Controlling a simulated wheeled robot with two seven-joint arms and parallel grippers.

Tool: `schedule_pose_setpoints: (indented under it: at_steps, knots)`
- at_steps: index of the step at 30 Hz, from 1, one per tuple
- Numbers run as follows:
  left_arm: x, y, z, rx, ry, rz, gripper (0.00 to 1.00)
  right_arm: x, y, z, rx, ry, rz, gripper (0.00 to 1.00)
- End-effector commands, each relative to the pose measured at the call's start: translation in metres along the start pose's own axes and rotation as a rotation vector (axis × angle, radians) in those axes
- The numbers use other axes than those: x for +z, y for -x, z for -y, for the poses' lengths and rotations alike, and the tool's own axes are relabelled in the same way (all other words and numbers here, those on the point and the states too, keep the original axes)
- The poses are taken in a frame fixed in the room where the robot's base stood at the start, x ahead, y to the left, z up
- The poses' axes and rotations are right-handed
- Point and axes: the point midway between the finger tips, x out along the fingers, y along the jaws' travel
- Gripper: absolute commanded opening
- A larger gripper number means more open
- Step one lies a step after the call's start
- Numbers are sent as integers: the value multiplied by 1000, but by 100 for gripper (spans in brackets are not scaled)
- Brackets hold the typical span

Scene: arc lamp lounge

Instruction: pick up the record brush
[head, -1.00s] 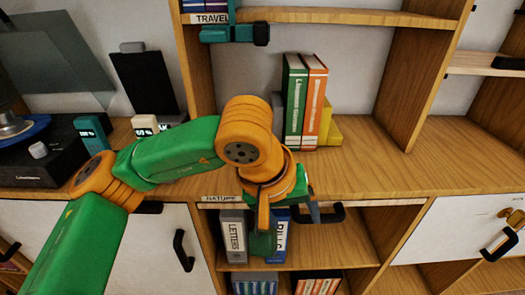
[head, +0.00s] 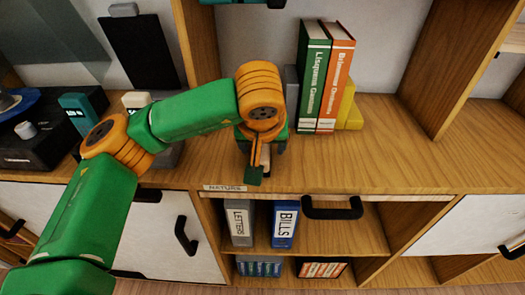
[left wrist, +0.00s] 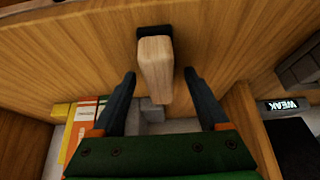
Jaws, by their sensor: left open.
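The record brush, a pale wooden block with a black end (left wrist: 155,62), shows in the left wrist view on the wooden cabinet top. My left gripper (left wrist: 159,76) is open, with one dark finger on each side of the brush and gaps between. In the head view my left gripper (head: 260,163) points down at the cabinet top just behind its front edge, above the NATURE label. There the brush is mostly hidden by the gripper.
Green and orange books (head: 325,80) stand behind and to the right of the gripper, with a yellow block beside them. A turntable (head: 40,135) and small label blocks are at the left. The cabinet top (head: 400,165) right of the gripper is clear.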

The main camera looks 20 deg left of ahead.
Motion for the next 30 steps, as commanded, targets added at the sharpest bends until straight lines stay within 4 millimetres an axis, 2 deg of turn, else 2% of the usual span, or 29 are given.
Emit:
schedule_pose_setpoints:
  at_steps: [19,20,28,30]
  knots:
    - [3,-4,0,1,0,1,78,-1,-4,-1,2,0,-4,50]
    - [3,-4,0,1,0,1,72,-1,-4,-1,2,0,-4,50]
    - [3,-4,0,1,0,1,0,-2,-4,-1,2,0,-4,50]
    - [3,-4,0,1,0,1,0,-2,-4,-1,1,0,-4,50]
